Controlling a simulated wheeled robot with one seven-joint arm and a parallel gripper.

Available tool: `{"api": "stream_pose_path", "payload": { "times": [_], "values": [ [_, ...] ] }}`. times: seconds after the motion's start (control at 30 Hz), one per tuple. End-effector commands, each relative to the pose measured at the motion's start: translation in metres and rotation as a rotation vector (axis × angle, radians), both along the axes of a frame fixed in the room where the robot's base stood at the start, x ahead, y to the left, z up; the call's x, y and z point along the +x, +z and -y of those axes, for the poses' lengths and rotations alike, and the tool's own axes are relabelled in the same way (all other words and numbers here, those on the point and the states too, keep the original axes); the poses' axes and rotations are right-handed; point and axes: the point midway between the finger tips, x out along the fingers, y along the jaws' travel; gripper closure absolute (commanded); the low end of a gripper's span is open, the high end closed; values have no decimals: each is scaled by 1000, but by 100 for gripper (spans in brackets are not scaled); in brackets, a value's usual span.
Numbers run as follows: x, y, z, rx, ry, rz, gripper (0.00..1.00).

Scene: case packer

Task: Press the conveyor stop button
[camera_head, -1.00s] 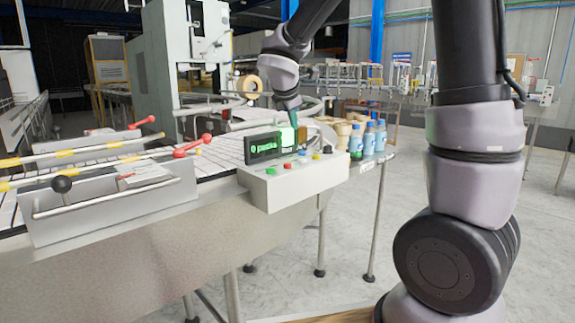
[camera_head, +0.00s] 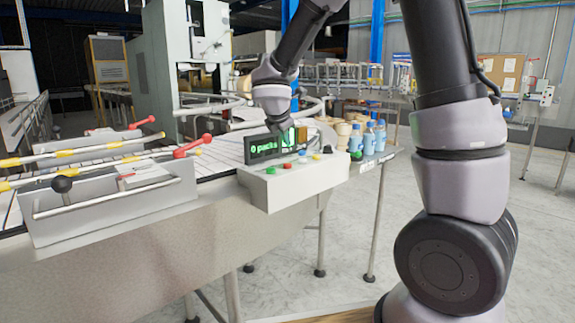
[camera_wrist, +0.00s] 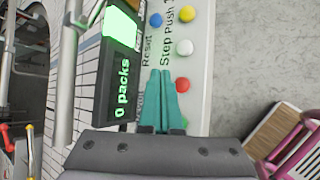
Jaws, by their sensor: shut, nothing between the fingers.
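The grey-white control box (camera_head: 300,187) sits on the conveyor's front edge, with coloured buttons on its sloped top. A red button (camera_head: 287,165) lies beside a green one (camera_head: 270,170). In the wrist view a red button (camera_wrist: 182,85) shows just right of my gripper's teal fingertips (camera_wrist: 161,73). The fingers are together and empty, over the panel, and hide part of it. I cannot tell whether they touch it. No stop label is readable; "Reset" and "Step Push" are.
The display (camera_head: 262,149) reading "0 packs" stands behind the buttons, close to my gripper. Red-knobbed levers (camera_head: 190,146) rise over the conveyor at left. Blue bottles (camera_head: 369,138) stand right of the box.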

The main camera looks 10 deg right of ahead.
Motion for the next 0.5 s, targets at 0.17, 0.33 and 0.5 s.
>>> {"api": "stream_pose_path", "payload": {
  "times": [0.17, 0.33, 0.5],
  "values": [
    [-1, -25, 0, -2, 1, -4, 100],
    [-1, -37, 0, -1, 0, -2, 100],
    [-1, -42, 0, 0, 1, -2, 100]
  ]
}}
